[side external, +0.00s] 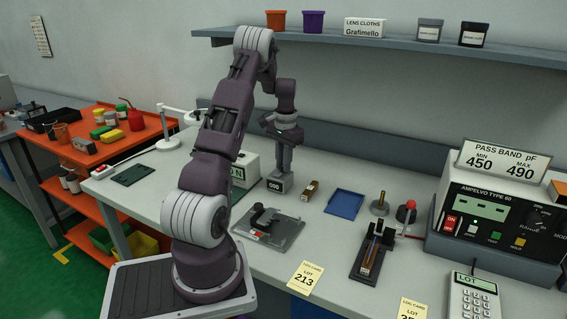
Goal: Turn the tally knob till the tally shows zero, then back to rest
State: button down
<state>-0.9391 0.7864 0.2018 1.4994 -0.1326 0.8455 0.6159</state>
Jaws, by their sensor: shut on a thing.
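The tally is a small grey box (279,184) on the bench, below my gripper. Its front window shows three digits; they look like 000, but the first is too small to be sure of. My gripper (284,167) points straight down at the top of the tally, with its fingers closed together there. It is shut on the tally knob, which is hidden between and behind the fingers.
A small brown block (310,191) and a blue tray (345,204) lie right of the tally. A grey plate with a black fixture (268,229) lies in front. A pale box (243,172) stands close on the left, partly behind my arm. A shelf (390,41) runs above.

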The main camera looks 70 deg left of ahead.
jog(key=shift+m, duration=0.4)
jog(key=c, duration=1.3)
grip_release()
jog(key=shift+c, duration=0.2)
jog(key=shift+r, duration=0.15)
notch_tip(320, 180, up, 7)
jog(key=shift+d+f, duration=0.1)
jog(key=shift+d, duration=0.05)
